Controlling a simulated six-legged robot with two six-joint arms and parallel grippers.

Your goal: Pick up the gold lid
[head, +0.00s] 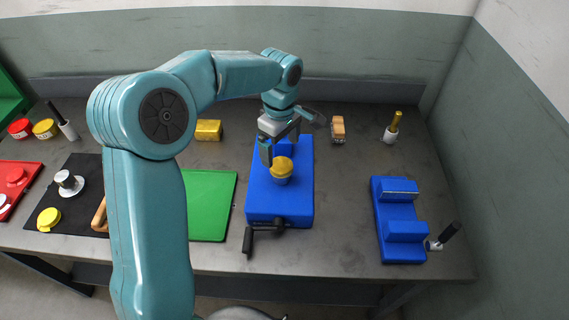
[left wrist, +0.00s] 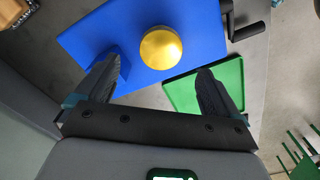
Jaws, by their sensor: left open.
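The gold lid (head: 282,167) is a round, domed piece sitting on the blue machine (head: 264,205) near the middle of the table. In the left wrist view, the gold lid (left wrist: 162,47) shows as a smooth dome over the blue surface. My left gripper (head: 281,146) is open and empty, just behind and above the lid in the head view. In the left wrist view, the lid lies beyond the fingertips of my left gripper (left wrist: 158,78), roughly centred between them, not gripped. What the lid rests on is mostly hidden. My right gripper is not in view.
A black crank (head: 262,232) sticks out at the blue machine's front. A green tray (head: 208,205) lies to its left, and a yellow block (head: 208,130) stands behind that. A second blue machine (head: 398,215) stands right. Bare table lies between the two machines.

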